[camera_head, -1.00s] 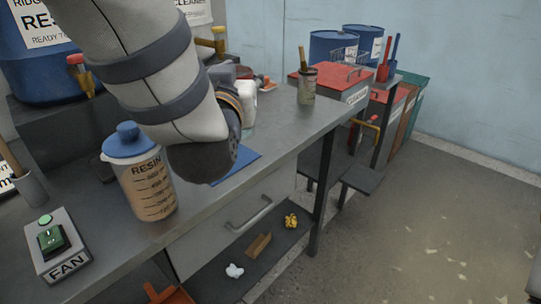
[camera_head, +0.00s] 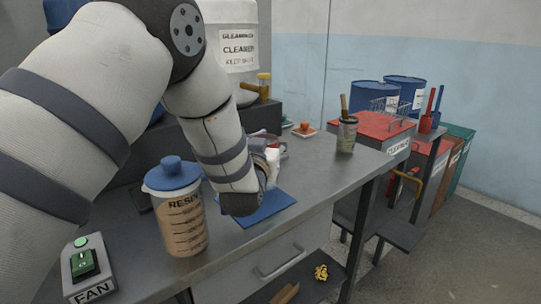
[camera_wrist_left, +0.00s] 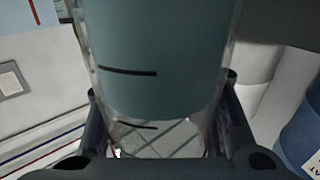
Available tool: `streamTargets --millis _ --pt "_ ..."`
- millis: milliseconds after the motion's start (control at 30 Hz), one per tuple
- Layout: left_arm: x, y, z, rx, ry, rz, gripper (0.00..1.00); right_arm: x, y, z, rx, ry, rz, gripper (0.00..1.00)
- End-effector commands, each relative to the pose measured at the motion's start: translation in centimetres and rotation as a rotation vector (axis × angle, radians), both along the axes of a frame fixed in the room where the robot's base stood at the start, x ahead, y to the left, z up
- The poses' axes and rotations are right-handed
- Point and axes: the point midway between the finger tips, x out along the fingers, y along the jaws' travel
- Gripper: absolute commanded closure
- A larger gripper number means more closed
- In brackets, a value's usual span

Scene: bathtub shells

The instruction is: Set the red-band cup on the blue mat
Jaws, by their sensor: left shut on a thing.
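The blue mat (camera_head: 268,208) lies flat on the grey bench, partly hidden behind the end of my left arm. My left gripper (camera_head: 265,165) is at the mat's far side in the head view, mostly hidden by its own wrist. In the left wrist view the gripper (camera_wrist_left: 162,88) is shut on a clear cup (camera_wrist_left: 155,138) with teal contents and dark marks, one finger on each side. No red band shows on the visible part of this cup. I cannot tell its height above the bench. My right gripper is not in view.
A resin jug (camera_head: 180,222) with a blue lid stands left of the mat, close to my left arm. A fan switch box (camera_head: 88,268) is at the front left. A can with a brush (camera_head: 347,135) stands at the back right. The bench (camera_head: 320,180) right of the mat is clear.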

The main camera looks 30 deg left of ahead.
Motion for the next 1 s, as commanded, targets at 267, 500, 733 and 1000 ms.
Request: streamTargets --millis 267,500,733,1000 --pt "-0.1 -0.1 -3.0 -0.002 0.003 0.000 0.98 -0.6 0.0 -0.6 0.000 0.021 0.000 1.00" --pt "-0.1 -0.1 -3.4 -0.002 0.005 0.000 0.61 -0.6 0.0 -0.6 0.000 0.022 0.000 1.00" --pt "-0.1 -0.1 -3.3 -0.001 0.004 0.000 0.34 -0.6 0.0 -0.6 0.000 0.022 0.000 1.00" --pt "-0.7 -0.3 -2.8 -0.002 0.004 -0.001 0.34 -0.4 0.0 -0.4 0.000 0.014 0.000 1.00"
